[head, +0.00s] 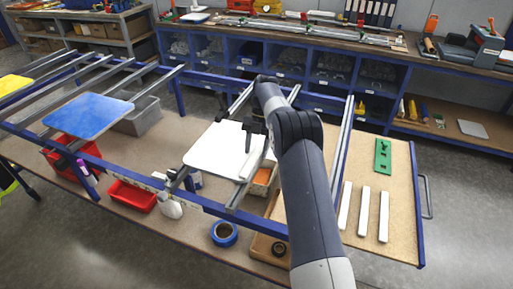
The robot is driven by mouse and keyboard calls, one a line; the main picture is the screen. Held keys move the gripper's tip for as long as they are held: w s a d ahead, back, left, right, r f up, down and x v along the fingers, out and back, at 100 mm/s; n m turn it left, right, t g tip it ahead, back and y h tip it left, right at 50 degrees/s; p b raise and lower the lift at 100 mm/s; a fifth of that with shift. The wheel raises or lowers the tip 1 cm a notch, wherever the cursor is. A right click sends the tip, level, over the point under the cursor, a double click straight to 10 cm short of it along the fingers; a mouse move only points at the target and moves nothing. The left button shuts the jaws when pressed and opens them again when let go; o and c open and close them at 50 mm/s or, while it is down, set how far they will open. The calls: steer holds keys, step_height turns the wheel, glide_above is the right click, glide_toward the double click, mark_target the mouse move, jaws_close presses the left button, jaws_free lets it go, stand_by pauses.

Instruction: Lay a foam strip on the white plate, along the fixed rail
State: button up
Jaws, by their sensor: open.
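The white plate (210,150) lies across the grey rails of the blue frame, left of my arm. A white foam strip (252,164) lies on or just above the plate's right side, roughly in line with a grey rail (240,196); I cannot tell whether it touches that rail. My gripper (248,148) is over the plate at the strip's far end, pointing down, with its jaws open. My arm hides part of the plate's right side. Three more white foam strips (363,210) lie side by side on the wooden board at the right.
A green plate (383,156) lies on the right board. Red bins (132,196), a white bottle (170,206) and blue tape (224,233) sit on the lower shelf.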

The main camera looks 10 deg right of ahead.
mark_target(259, 147)
steer(key=shift+r, duration=0.1)
steer(key=p+v, duration=0.1)
steer(key=v, duration=0.5)
steer(key=p+v, duration=0.1)
steer(key=p, duration=0.2)
steer(key=shift+w+d+r, duration=0.1)
steer(key=shift+w+r, duration=0.05)
steer(key=shift+r, duration=0.1)
stand_by(0.3)
